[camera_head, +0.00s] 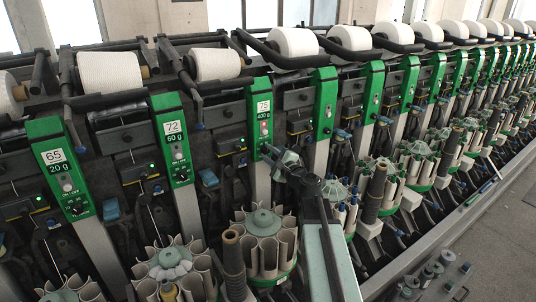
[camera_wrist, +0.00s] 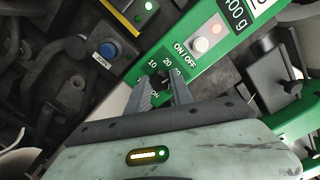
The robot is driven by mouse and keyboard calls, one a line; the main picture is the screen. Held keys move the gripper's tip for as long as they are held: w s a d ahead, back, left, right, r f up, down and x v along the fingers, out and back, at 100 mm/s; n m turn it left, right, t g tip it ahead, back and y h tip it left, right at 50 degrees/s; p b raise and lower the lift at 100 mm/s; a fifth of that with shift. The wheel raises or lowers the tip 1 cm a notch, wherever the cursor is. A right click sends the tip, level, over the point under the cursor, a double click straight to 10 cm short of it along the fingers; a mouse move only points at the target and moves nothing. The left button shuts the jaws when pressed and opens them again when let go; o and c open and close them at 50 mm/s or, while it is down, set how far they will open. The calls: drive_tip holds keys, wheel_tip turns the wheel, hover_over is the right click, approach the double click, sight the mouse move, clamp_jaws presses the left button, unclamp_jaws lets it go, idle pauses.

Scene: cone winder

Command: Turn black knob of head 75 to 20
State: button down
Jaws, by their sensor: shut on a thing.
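The green panel of head 75 (camera_head: 258,95) stands near the middle of the head view, with "75" and "400 g" labels. My gripper (camera_head: 268,152) is at its lower end and hides the knob there. In the wrist view, the black knob (camera_wrist: 164,77) sits between the fingertips of my gripper (camera_wrist: 163,85), which is shut on it. The dial marks 10 and 20 show above the knob on the green panel (camera_wrist: 178,52). The knob's pointer is too small and covered to read.
A white ON/OFF button (camera_wrist: 199,46) sits up the panel from the knob. A blue button (camera_wrist: 108,49) is to the left. The head 72 panel (camera_head: 172,140) stands left of head 75. Bobbin magazines (camera_head: 264,222) stand below.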

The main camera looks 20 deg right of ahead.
drive_tip(key=n, duration=0.3)
drive_tip(key=shift+f+n, duration=0.1)
drive_tip(key=shift+n, duration=1.9)
drive_tip(key=c, duration=1.1)
unclamp_jaws()
drive_tip(key=s, duration=0.2)
drive_tip(key=s+d, duration=0.1)
drive_tip(key=s, duration=0.4)
drive_tip(key=shift+s+d, duration=0.25)
drive_tip(key=shift+s, duration=0.1)
drive_tip(key=shift+a+f, duration=0.1)
